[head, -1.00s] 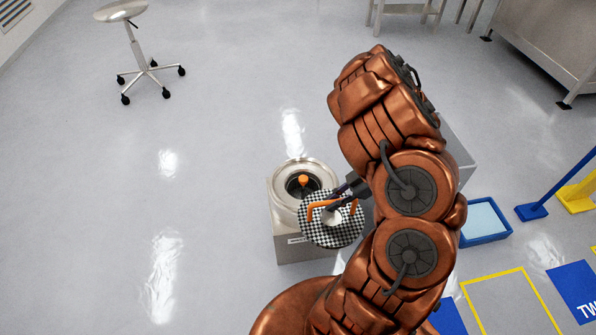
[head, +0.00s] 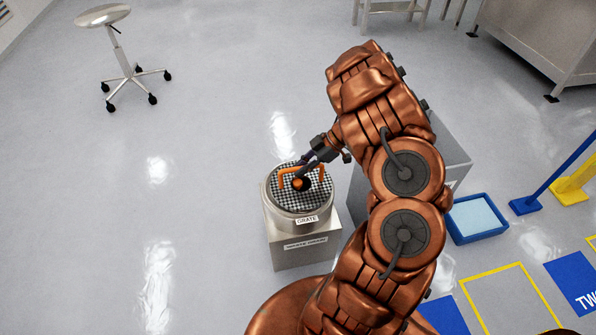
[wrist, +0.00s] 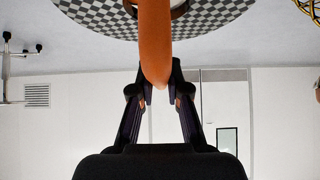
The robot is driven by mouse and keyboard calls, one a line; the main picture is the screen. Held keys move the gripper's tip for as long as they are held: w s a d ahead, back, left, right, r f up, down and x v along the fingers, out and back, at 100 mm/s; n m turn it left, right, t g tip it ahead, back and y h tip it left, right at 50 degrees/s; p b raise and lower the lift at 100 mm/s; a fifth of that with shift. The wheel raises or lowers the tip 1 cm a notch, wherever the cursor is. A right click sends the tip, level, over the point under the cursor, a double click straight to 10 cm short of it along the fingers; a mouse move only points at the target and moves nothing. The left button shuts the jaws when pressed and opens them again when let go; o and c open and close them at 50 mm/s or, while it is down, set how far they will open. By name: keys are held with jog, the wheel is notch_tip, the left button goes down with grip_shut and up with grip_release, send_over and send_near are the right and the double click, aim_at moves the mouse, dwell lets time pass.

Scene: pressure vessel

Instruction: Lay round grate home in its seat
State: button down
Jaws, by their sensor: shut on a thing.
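The round grate (head: 317,196) is a black-and-white checkered disc with an orange handle (head: 283,178). In the head view it lies over the round mouth of the steel vessel (head: 293,222), inside its rim. I cannot tell whether it rests on its seat or hovers just above. An orange knob (head: 301,184) shows at the grate's middle. My gripper (head: 300,163) is shut on the handle. In the wrist view my gripper (wrist: 161,92) has the orange handle (wrist: 154,45) between its fingers, with the checkered grate (wrist: 100,20) at the top.
The vessel stands on a grey box base (head: 305,250). A larger grey box (head: 452,155) stands to its right, partly behind my arm. A blue tray (head: 478,218) lies further right. A stool (head: 125,70) stands far left. The floor left of the vessel is clear.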

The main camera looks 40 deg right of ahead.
aim_at(286, 180)
jog(key=shift+w+d+f, duration=0.1)
jog(key=shift+w, duration=0.5)
jog(key=shift+w+d+f, duration=0.1)
jog(key=shift+w, duration=0.5)
jog(key=shift+f+b, duration=0.55)
jog(key=shift+f, duration=1.1)
jog(key=c, duration=1.2)
grip_release()
jog(key=shift+f, duration=0.1)
jog(key=shift+o, duration=0.2)
